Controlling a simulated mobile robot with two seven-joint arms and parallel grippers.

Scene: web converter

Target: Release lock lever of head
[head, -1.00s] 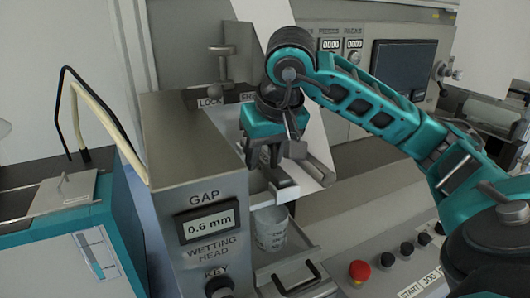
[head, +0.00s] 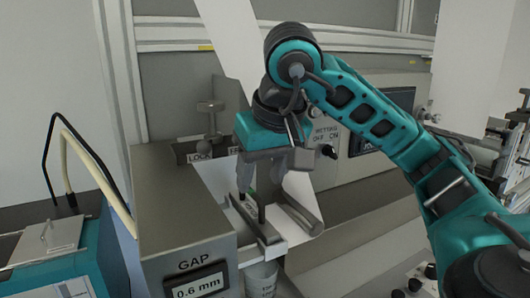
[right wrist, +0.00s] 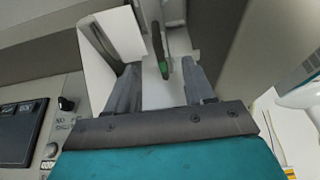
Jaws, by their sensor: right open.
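The grey lock lever (head: 210,115), a post with a crossbar on top, stands behind the LOCK (head: 199,157) and FREE labels on the wetting head unit (head: 175,215). Its upper part lies toward the LOCK side. My right gripper (head: 262,178) is open and points down, to the right of and nearer than the lever, above the metal bar of the head. In the right wrist view, the two fingers (right wrist: 160,75) stand apart, with a dark thin part with a green mark (right wrist: 163,62) seen between or beyond them. The left gripper is not in view.
The GAP display (head: 196,287) reads 0.6 mm on the front of the unit. A white web sheet (head: 228,45) rises behind my gripper. A teal machine with hoses (head: 60,262) stands at left.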

